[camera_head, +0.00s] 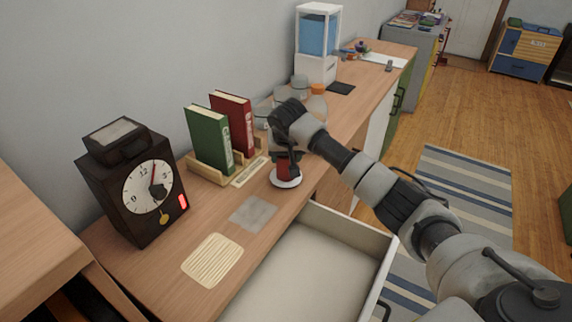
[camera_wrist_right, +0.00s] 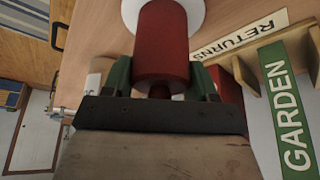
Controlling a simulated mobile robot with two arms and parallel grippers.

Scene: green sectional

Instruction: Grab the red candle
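The red candle (camera_head: 283,166) stands upright on a small white dish (camera_head: 286,183) near the front edge of the wooden desktop. My right gripper (camera_head: 287,150) is at the candle's upper part and hides some of it in the head view. In the right wrist view, the candle (camera_wrist_right: 162,45) lies between the two green fingers, one close on each side at its near end. Whether the fingers press on it cannot be told. The white dish (camera_wrist_right: 194,12) shows beyond the candle. My left gripper is not in view.
A green book (camera_head: 209,140) and a red book (camera_head: 233,123) stand in a wooden holder behind the candle. Glass jars (camera_head: 298,85) stand beyond my gripper. A dark clock (camera_head: 135,185) is at left. An open drawer (camera_head: 320,262) juts out below the desktop.

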